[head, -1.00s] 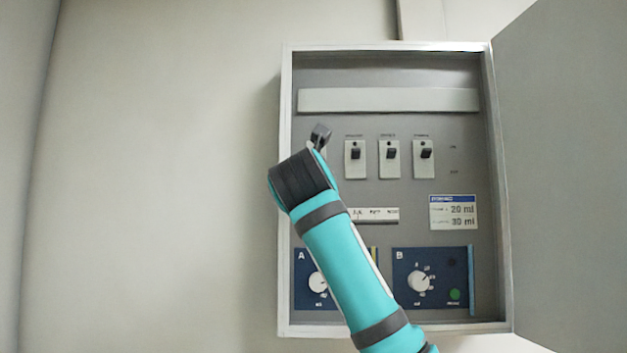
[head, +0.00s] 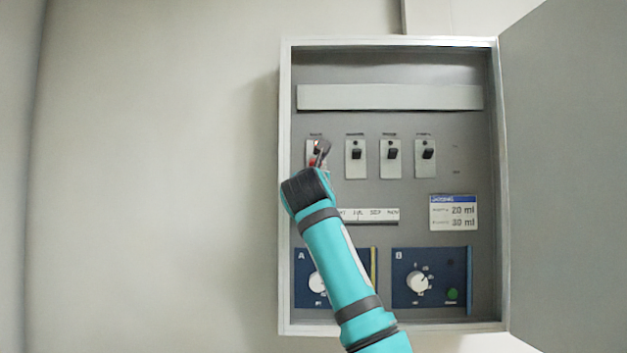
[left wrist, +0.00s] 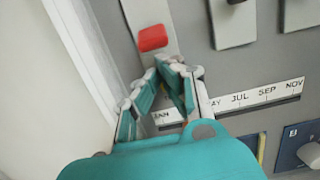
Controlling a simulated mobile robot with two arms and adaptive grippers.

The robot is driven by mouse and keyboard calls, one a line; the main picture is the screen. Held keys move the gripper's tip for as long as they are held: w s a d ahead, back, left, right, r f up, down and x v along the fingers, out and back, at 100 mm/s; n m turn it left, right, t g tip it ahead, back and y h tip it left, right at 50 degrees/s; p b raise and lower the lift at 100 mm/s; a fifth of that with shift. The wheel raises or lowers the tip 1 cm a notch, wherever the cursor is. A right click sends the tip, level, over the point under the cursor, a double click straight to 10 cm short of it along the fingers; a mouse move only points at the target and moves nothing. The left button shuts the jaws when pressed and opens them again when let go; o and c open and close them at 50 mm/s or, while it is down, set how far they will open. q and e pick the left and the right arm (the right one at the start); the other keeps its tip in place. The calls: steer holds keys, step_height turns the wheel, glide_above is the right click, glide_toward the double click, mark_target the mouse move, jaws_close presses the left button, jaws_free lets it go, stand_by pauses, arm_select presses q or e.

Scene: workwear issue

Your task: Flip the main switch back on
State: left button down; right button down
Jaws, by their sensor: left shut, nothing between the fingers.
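The main switch with its red lever (head: 312,163) is the leftmost in the row on the panel. Its lever sits lower on its plate than the black levers beside it, which point up. The red lever also shows in the left wrist view (left wrist: 152,38). My left gripper (head: 323,147) is shut and empty, in front of the switch plate and partly covering it. In the left wrist view its fingertips (left wrist: 173,68) lie just below the red lever; I cannot tell whether they touch it. My right gripper is not in view.
The grey cabinet (head: 286,200) has its door (head: 565,170) open to the right. Several black-lever switches (head: 390,158) stand beside the main one. Below are a month strip (head: 375,215), a label (head: 453,212) and two blue dial panels (head: 433,255). The cabinet's left wall is close to the gripper.

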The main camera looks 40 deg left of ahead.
arm_select(q)
steer(key=shift+s+d+r+g+h, duration=0.25)
steer(key=shift+g+h, duration=0.15)
steer(key=shift+g, duration=0.1)
steer(key=shift+s+r, duration=0.1)
stand_by(0.4)
